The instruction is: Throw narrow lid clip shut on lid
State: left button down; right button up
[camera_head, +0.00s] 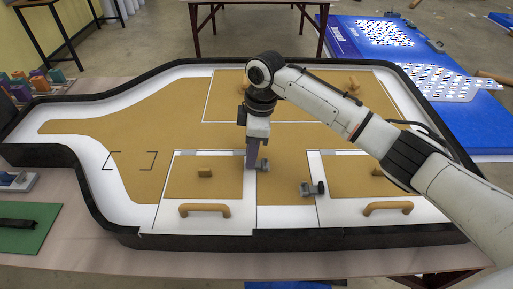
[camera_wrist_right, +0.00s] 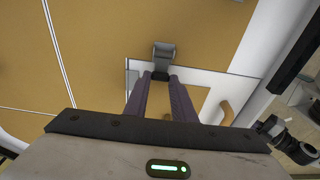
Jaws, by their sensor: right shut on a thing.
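The narrow lid (camera_head: 180,217) is the left white-bordered panel, lying flat with a wooden handle (camera_head: 204,210). Its grey clip (camera_head: 263,165) sits at the lid's right edge, on the tan board side. My right gripper (camera_head: 252,158) points down at this edge, its purple fingers close together on the clip's dark part. In the right wrist view the clip's grey block (camera_wrist_right: 164,52) shows just beyond the fingertips (camera_wrist_right: 161,80), and the dark part lies between them at the lid border. The fingers hide part of the clip, so I cannot tell its exact angle. My left gripper is out of view.
A second grey clip (camera_head: 312,188) sits by the left edge of the right lid, which has a wooden handle (camera_head: 388,208). A raised black rim (camera_head: 300,240) surrounds the board. A green mat (camera_head: 28,228) lies at far left. The board's left part is clear.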

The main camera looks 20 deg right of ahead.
jog(key=shift+w+a+f+g+h, duration=0.15)
jog(key=shift+a+f+g+h, duration=0.2)
jog(key=shift+h, duration=0.65)
jog(key=o, duration=1.1)
jog(key=shift+c, duration=0.2)
notch_tip(320, 180, up, 10)
jog(key=shift+a+b, duration=0.35)
jog(key=shift+b, duration=0.05)
jog(key=shift+r, duration=0.1)
